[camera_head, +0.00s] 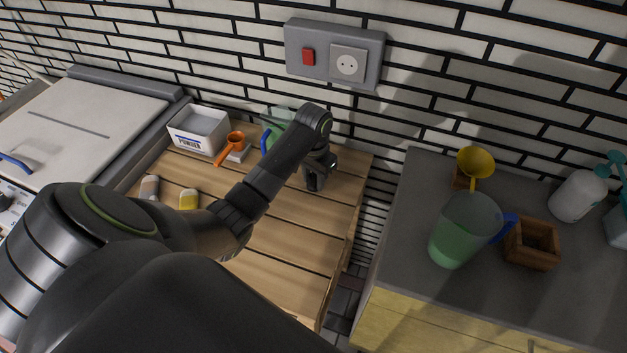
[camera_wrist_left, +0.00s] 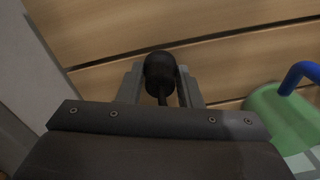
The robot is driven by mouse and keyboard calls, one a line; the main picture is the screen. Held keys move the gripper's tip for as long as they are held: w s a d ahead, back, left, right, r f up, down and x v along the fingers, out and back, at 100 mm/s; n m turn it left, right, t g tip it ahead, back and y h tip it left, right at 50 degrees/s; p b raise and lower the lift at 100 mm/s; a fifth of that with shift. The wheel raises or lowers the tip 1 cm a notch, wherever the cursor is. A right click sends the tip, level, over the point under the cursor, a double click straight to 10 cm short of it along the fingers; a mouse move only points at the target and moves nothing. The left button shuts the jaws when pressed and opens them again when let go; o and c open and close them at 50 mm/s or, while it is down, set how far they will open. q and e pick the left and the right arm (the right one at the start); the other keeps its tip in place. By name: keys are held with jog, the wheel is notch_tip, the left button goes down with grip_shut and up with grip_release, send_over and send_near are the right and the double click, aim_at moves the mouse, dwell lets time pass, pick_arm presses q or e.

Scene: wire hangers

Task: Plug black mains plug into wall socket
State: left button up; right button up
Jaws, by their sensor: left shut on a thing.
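The wall socket (camera_head: 347,66) is a white square with a round two-hole recess, on a grey wall panel. My left gripper (camera_head: 320,174) is below the socket, over the slatted wooden top. In the left wrist view, the black mains plug (camera_wrist_left: 160,71) sits between the two grey fingers of my left gripper (camera_wrist_left: 160,84), which are shut on it. A dark cord runs back from the plug toward the gripper body. The plug is apart from the socket. In the head view I cannot clearly tell plug from gripper. My right gripper is not in view.
A red switch (camera_head: 308,56) is beside the socket. On the wooden top (camera_head: 290,257) are a white powder box (camera_head: 199,131), an orange scoop (camera_head: 234,143) and a green jug (camera_wrist_left: 284,118). A grey counter at right holds another green jug (camera_head: 465,229) and a yellow funnel (camera_head: 475,162).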

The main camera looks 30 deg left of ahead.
aim_at(314, 175)
pick_arm(q)
notch_tip(314, 175, up, 8)
jog(key=shift+f+p, duration=0.1)
jog(key=shift+p, duration=0.8)
jog(key=shift+r+p, duration=0.75)
jog(key=shift+p, duration=0.05)
